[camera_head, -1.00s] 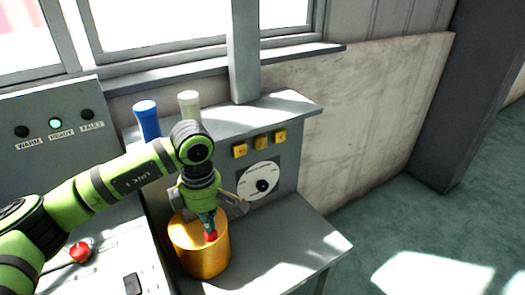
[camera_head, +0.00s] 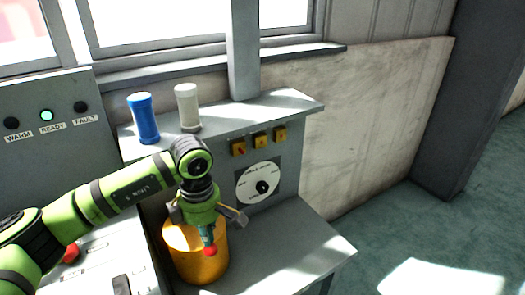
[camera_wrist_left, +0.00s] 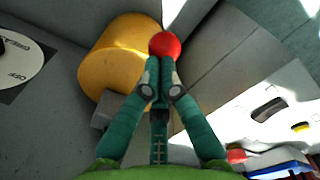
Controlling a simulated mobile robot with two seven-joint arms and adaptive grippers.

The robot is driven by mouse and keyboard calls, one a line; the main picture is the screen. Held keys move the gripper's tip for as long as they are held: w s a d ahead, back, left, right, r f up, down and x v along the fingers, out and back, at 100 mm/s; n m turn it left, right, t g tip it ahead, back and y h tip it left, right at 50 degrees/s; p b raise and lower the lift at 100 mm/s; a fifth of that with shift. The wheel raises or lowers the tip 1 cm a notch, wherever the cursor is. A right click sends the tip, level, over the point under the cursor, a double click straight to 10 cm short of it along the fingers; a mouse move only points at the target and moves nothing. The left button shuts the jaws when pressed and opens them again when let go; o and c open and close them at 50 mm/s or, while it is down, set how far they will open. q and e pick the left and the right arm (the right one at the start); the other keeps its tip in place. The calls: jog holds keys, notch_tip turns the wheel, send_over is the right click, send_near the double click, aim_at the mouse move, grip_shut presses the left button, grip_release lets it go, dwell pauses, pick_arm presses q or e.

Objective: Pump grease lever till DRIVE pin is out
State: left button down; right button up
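A red ball knob (camera_head: 210,251) shows at the tips of my left gripper (camera_head: 207,236), in front of a yellow drum (camera_head: 203,270) on the grey bench. In the left wrist view, the knob (camera_wrist_left: 165,45) sits just beyond the left gripper's fingertips (camera_wrist_left: 158,72), beside the drum (camera_wrist_left: 112,52). The teal fingers are drawn together at the knob. The lever's stem is hidden by the fingers and cannot be made out. No pin marked DRIVE can be made out. My right gripper is not in view.
A grey panel with a white dial (camera_head: 258,184) and yellow switches (camera_head: 260,140) stands behind the drum. A blue cylinder (camera_head: 143,119) and a pale cylinder (camera_head: 187,108) stand on its shelf. A green READY lamp (camera_head: 46,115) is lit at left. The bench's right side is clear.

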pick_arm(q)
jog(key=shift+f+b, duration=0.45)
jog(key=shift+f, duration=0.3)
jog(key=shift+r+p, duration=1.05)
jog(key=shift+r, duration=0.5)
notch_tip(320, 180, up, 6)
jog(key=p, duration=0.3)
jog(key=shift+s+d, duration=0.2)
jog(key=shift+s, duration=0.1)
notch_tip(320, 180, up, 6)
jog(key=p, duration=0.3)
